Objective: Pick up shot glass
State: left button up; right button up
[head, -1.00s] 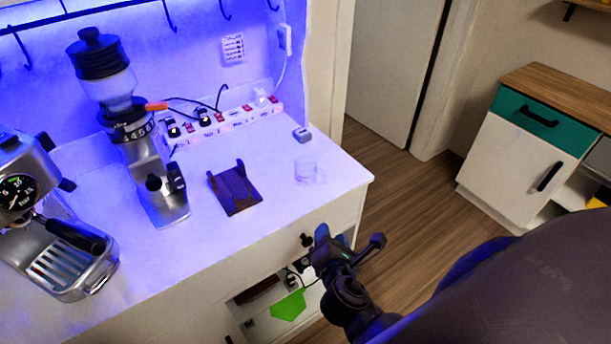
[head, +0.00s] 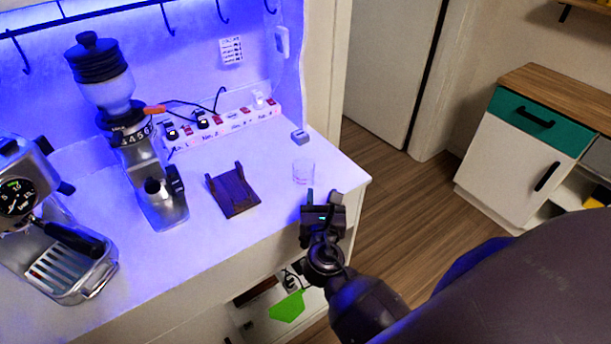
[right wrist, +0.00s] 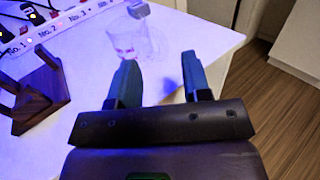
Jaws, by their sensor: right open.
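The clear shot glass (head: 303,172) stands upright on the white counter, near its right front edge. It also shows in the right wrist view (right wrist: 132,50), ahead and a little left of the fingers. My right gripper (head: 322,195) is at the counter's front edge, just in front of the glass in the head view. In the right wrist view its two fingers (right wrist: 158,75) are apart with nothing between them. The glass is beyond the fingertips, apart from them or nearly so; the exact gap is hard to tell. My left gripper is not in view.
A dark wooden stand (head: 232,192) is left of the glass. A small grey block (head: 300,137) and a power strip (head: 235,122) lie behind. A grinder (head: 150,170) and an espresso machine (head: 60,240) stand further left. The counter around the glass is clear.

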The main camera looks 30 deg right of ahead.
aim_at(323, 180)
jog(key=x, duration=0.5)
grip_shut()
